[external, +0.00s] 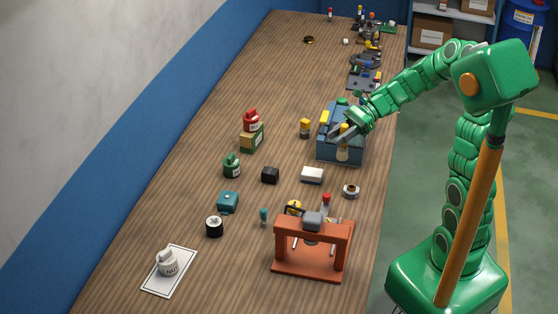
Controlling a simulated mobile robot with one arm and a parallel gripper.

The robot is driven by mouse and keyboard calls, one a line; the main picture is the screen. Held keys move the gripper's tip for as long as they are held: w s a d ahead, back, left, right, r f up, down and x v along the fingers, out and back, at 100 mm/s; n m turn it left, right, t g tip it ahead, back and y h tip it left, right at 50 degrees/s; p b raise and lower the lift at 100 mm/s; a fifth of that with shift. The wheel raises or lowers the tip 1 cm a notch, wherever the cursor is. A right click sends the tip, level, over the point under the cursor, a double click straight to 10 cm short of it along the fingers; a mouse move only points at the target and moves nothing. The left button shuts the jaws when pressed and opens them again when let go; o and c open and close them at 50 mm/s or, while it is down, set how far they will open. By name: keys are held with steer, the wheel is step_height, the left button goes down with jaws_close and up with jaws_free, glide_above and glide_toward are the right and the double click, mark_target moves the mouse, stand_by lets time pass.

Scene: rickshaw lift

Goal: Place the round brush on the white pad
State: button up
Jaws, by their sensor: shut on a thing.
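My gripper (342,134) is at the blue box (351,157) near the table's right edge. It is shut on a small pale yellow cylindrical thing (343,154), upright in front of the box. I cannot tell whether this is the round brush, as its detail is too small. A flat white pad (158,286) with a dark border line lies at the near left of the table. A small white container (168,264) stands on it and covers its middle. The pad is far from my gripper.
An orange-red stand (283,229) is at the near right. Between box and pad are a white block (312,175), a black block (270,175), a teal box (228,202), a black-and-white roll (214,227) and a green container (232,167). The left table strip is clear.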

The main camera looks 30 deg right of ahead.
steer(key=shift+w+a+f, duration=0.55)
steer(key=shift+w+f, duration=1.35)
steer(key=shift+f, duration=0.1)
steer(key=shift+w+a+f, duration=0.6)
steer(key=shift+w+f, duration=1.3)
steer(key=shift+f, duration=0.15)
steer(key=shift+w+a+f, duration=0.55)
steer(key=shift+w+f, duration=1.35)
steer(key=shift+f, duration=0.1)
steer(key=shift+f, duration=0.1)
steer(key=o, duration=1.1)
steer(key=shift+c, duration=0.2)
